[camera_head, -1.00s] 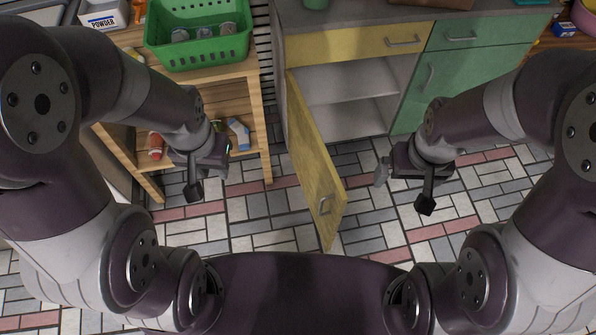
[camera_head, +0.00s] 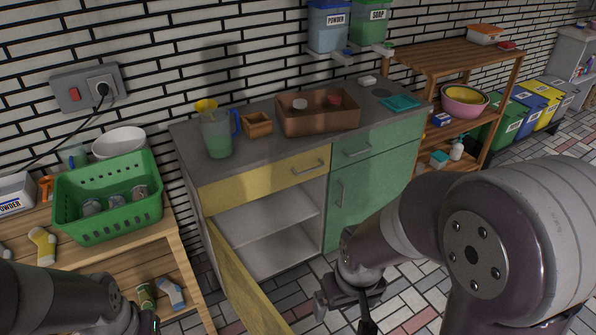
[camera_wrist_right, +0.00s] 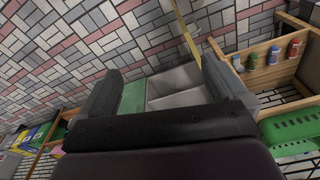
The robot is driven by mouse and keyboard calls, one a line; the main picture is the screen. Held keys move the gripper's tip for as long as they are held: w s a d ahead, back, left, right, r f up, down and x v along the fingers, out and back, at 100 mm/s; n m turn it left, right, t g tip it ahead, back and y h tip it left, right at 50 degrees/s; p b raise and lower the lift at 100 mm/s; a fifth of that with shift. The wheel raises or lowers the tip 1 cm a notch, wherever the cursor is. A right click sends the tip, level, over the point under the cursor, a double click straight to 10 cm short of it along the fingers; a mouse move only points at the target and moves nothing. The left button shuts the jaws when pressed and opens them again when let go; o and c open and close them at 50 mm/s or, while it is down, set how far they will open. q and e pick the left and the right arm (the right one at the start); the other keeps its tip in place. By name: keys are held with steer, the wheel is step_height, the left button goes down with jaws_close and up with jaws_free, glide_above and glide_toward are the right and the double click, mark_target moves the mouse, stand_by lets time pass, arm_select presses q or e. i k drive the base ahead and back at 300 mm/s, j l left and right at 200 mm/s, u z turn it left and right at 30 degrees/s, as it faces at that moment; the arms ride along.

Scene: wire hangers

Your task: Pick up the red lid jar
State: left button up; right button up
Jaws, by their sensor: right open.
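In the head view, a small red-topped item (camera_head: 334,100) lies in the brown box (camera_head: 318,124) on the grey counter, beside a white-topped one (camera_head: 299,104). The box wall hides their lower parts, so I cannot tell for sure that the red one is a jar. My right gripper (camera_head: 343,312) is open and empty, low in front of the cabinet and well below the counter. Its two fingers stand apart in the right wrist view (camera_wrist_right: 162,66). My left arm shows at the lower left, but its gripper is out of the picture.
The yellow cabinet door (camera_head: 240,287) stands open into the floor space. A pitcher (camera_head: 216,136) and a small wooden box (camera_head: 257,124) stand left of the brown box. A teal item (camera_head: 401,102) lies right. A green basket (camera_head: 110,205) is on the left table.

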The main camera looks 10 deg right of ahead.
mark_target(333, 104)
steer(key=i+l, duration=0.1)
steer(key=l, duration=1.85)
steer(key=i, duration=0.05)
